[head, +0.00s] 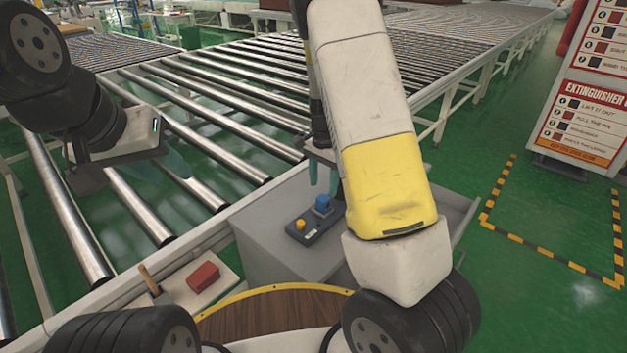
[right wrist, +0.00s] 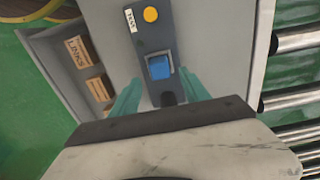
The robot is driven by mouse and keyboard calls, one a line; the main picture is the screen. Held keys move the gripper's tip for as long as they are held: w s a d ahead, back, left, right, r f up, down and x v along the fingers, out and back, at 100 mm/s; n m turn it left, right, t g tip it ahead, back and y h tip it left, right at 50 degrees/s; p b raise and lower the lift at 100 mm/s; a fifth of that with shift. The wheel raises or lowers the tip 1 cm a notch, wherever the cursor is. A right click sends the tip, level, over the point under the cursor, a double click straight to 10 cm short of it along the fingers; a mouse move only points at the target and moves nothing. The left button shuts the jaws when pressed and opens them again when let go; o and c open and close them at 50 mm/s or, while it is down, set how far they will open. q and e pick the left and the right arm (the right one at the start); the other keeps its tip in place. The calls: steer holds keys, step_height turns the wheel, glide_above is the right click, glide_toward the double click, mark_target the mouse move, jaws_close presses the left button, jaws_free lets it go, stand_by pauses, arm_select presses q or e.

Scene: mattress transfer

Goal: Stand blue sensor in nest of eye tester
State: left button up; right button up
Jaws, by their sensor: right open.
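The eye tester is a dark, long box (head: 313,226) with a yellow button and a white label, lying on a grey cabinet top. The blue sensor (head: 323,205) stands at the tester's far end; in the right wrist view, the blue sensor (right wrist: 159,68) has grey edges beside it. It appears to be at the nest, but I cannot tell how fully it is seated. My right gripper (right wrist: 160,93) is open, its teal fingers apart on either side of the tester's end, not closed on the sensor. My left gripper (head: 165,165) hangs above the rollers, apparently empty.
The grey cabinet (head: 265,240) has an open shelf with boxes (right wrist: 80,50) marked LINKS. A red block (head: 203,277) lies on a pale board to the left. Roller conveyors (head: 200,90) fill the back and left.

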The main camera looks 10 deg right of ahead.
mark_target(323, 198)
steer(key=s+a+r+n+t+y, duration=0.1)
steer(key=s+r+n+y, duration=0.15)
steer(key=s+r, duration=0.55)
steer(key=s+a+r+n+t+y, duration=0.1)
steer(key=s+r+n+t, duration=0.15)
steer(key=r, duration=0.85)
steer(key=s+r+n+t+h, duration=0.1)
steer(key=s+r+n, duration=0.5)
steer(key=s, duration=0.7)
steer(key=shift+s+t, duration=0.4)
steer(key=shift+t, duration=0.45)
